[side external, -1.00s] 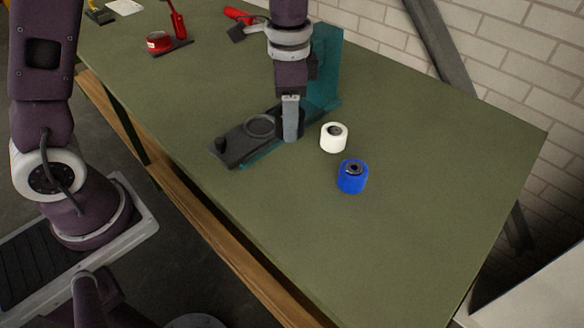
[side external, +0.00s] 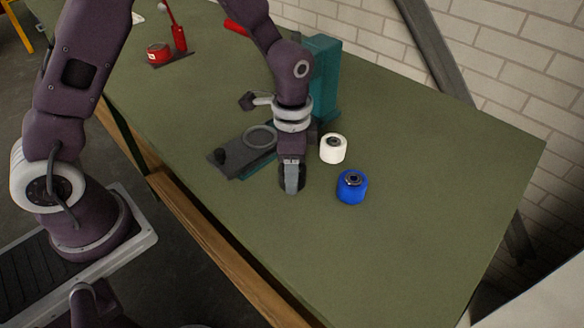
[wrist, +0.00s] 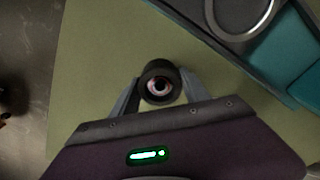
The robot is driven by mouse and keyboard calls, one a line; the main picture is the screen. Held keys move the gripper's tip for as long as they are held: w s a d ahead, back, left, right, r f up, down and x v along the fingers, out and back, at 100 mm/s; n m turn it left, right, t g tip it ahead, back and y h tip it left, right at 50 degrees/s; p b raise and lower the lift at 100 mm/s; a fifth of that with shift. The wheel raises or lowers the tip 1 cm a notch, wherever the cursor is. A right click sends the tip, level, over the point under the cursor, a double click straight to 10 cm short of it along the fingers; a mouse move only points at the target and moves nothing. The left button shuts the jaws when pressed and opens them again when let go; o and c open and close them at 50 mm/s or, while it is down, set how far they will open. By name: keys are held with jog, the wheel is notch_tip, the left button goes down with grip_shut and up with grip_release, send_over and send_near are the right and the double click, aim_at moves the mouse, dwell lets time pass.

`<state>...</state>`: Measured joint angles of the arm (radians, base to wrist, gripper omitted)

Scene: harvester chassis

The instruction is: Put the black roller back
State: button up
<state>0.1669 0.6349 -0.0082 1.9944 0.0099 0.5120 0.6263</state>
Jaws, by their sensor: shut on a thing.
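The black roller (wrist: 158,82) sits between the two fingers of my gripper (wrist: 157,95) in the wrist view, with its round end and centre hole facing the camera. My gripper (side external: 291,182) is shut on the roller in front of the teal fixture; there the roller (side external: 286,185) is partly hidden behind a finger. I cannot tell if it touches the table. A white roller (side external: 333,149) and a blue roller (side external: 351,187) stand upright to the right of my gripper. The teal fixture (side external: 325,75) has a dark base plate with a ring (side external: 260,138), seen empty.
A red item on a dark base (side external: 160,54) stands at the far left of the green table (side external: 430,190). The ring and teal edge also show at the upper right of the wrist view (wrist: 290,60). The table's front and right areas are clear.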

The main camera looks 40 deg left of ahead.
jog(key=o, duration=1.4)
notch_tip(320, 180, up, 12)
jog(key=s+a+r+n+t, duration=0.3)
jog(key=s+a+r+n, duration=0.1)
jog(key=s+r, duration=0.5)
jog(key=s+n+t, duration=0.1)
jog(key=s, duration=0.2)
jog(key=s+a+n, duration=0.1)
jog(key=s+n, duration=0.1)
jog(key=s, duration=0.2)
jog(key=s+a+r+n+t, duration=0.1)
jog(key=s+n, duration=0.1)
jog(key=s, duration=0.2)
jog(key=shift+s+a+t, duration=0.1)
jog(key=shift+s+t, duration=0.1)
jog(key=shift+t, duration=0.1)
